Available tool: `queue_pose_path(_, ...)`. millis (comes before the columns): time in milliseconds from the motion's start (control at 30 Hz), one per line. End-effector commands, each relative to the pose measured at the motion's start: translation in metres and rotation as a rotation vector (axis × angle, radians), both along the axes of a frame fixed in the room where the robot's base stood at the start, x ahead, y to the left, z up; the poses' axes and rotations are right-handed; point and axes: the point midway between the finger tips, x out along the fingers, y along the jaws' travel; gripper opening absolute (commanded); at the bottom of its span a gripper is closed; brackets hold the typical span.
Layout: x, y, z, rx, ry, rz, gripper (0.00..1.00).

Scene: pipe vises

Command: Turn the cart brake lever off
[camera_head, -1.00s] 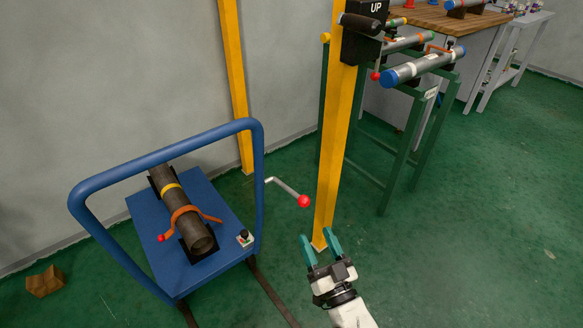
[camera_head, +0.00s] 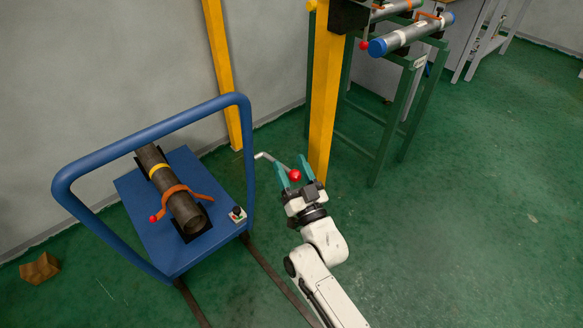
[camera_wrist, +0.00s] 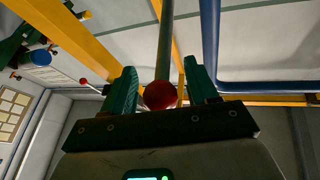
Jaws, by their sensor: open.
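The blue cart (camera_head: 142,205) stands at left with a tall tube handle. A bent grey lever (camera_head: 271,158) with a red ball knob (camera_head: 295,175) sticks out at the cart's right side, by the handle post. My gripper (camera_head: 291,163) is open, its two teal fingers either side of the knob. In the wrist view, the red knob (camera_wrist: 160,95) lies between the open fingers (camera_wrist: 160,72), near the palm, with the lever rod (camera_wrist: 164,45) running away between them. I cannot tell whether a finger touches it.
A yellow post (camera_head: 324,110) stands just beyond my gripper. A dark pipe (camera_head: 173,190) lies clamped on the cart. A green stand (camera_head: 391,130) holds pipes behind. A brown block (camera_head: 40,268) lies at left. Floor at right is clear.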

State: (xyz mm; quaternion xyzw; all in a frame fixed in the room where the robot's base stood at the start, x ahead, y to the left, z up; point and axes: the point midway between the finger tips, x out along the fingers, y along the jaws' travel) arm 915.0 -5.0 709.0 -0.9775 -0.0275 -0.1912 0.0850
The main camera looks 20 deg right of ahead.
Motion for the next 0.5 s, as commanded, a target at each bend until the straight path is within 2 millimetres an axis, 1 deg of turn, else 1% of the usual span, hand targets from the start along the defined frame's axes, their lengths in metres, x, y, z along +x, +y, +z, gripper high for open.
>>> queue_pose_path(267, 0.0016, 0.0, 0.0004, 0.0, 0.001, 0.0, 0.58)
queue_pose_path(367, 0.0015, 0.0001, 0.0004, 0.0, 0.001, 0.0, 0.51)
queue_pose_path(500, 0.0014, 0.0, 0.0005, 0.0, 0.001, 0.0, 0.37)
